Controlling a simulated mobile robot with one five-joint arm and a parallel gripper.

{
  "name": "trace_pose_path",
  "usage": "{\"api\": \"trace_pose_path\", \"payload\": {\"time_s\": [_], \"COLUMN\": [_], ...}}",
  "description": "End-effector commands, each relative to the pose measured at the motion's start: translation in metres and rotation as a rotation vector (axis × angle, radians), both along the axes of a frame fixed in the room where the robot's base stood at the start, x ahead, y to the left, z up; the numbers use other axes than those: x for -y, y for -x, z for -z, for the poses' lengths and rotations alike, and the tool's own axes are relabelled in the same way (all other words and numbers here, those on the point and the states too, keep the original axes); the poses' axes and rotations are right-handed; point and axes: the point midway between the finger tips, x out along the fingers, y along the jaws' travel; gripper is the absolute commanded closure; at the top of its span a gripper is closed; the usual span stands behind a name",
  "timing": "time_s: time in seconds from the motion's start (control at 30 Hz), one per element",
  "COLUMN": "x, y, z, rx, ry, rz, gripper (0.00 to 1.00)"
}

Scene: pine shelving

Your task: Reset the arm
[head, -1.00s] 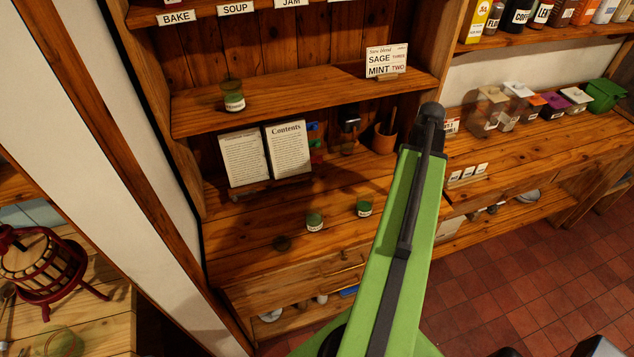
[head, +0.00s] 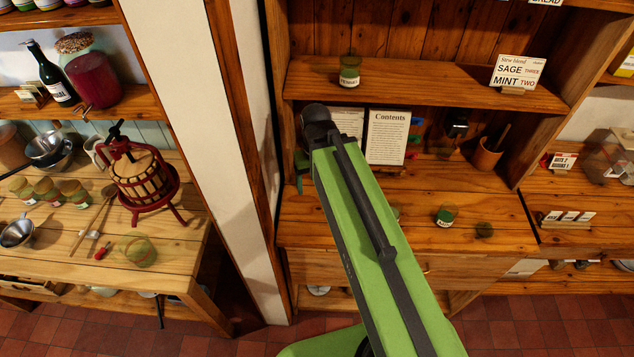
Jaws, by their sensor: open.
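My green arm (head: 375,240) reaches up from the bottom across the middle of the head view. Its dark end joint (head: 318,122) shows in front of the pine shelving, left of the open book (head: 386,137). My gripper's jaws are not visible; whatever lies beyond the joint is hidden or out of sight. A small green labelled jar (head: 350,70) stands on the upper shelf. Another green jar (head: 446,215) stands on the counter, with a dark round lid-like piece (head: 484,230) to its right. The arm partly hides another jar (head: 395,212).
A white upright post (head: 200,130) separates the shelving from the left table. That table holds a red-framed press (head: 143,180), a glass jar (head: 138,250) and several small jars. Tiled floor (head: 540,325) is clear below.

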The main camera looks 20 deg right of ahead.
Motion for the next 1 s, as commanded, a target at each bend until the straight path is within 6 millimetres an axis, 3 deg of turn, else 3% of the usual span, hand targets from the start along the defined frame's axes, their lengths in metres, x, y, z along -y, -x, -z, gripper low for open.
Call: {"api": "trace_pose_path", "payload": {"time_s": [0.13, 0.23, 0.5, 1.0], "x": [0.001, 0.002, 0.002, 0.002], "y": [0.000, 0.000, -0.001, -0.001], "z": [0.001, 0.014, 0.091, 0.086], "rx": [0.000, 0.000, 0.000, 0.000], "ry": [0.000, 0.000, 0.000, 0.000], "rz": [0.001, 0.001, 0.001, 0.001], "gripper": [0.24, 0.24, 0.24, 0.24]}}
